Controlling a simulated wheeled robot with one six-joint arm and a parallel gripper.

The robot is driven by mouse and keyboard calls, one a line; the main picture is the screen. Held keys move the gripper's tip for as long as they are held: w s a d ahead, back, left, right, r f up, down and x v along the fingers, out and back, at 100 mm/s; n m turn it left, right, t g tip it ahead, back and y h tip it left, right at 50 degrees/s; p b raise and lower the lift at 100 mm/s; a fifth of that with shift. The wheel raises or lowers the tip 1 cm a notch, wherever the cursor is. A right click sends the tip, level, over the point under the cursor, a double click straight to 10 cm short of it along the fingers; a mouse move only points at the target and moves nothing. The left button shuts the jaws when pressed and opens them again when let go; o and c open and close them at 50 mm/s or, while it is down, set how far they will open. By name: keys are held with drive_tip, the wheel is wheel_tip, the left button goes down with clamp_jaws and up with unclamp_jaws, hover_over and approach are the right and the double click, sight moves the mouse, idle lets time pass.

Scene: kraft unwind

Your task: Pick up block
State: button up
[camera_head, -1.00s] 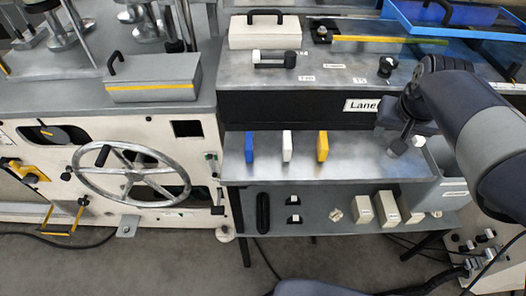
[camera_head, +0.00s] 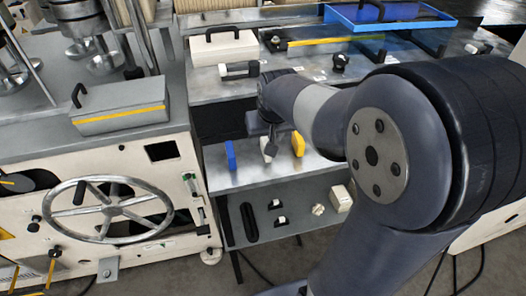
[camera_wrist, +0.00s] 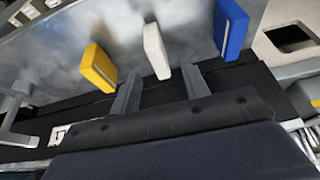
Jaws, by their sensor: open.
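Three blocks stand upright in a row on the metal shelf (camera_head: 240,178): a blue block (camera_head: 230,155), a white block (camera_head: 268,150) and a yellow block (camera_head: 298,144). In the wrist view are the yellow block (camera_wrist: 99,68), the white block (camera_wrist: 156,51) and the blue block (camera_wrist: 231,28). My gripper (camera_wrist: 160,88) is open and empty, with its two fingers apart below the white block and pointing toward it. In the head view my gripper (camera_head: 268,140) is beside the white block and partly hides it. I cannot tell whether they touch.
A lower shelf (camera_head: 265,228) holds a black oblong piece and small parts. A grey box with a yellow stripe (camera_head: 120,105) stands at the left above a handwheel (camera_head: 108,210). A cream case (camera_head: 224,47) and a blue tray (camera_head: 390,20) are at the back.

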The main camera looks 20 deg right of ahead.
drive_tip(key=shift+x, duration=2.7)
drive_tip(key=shift+d, duration=0.1)
clamp_jaws()
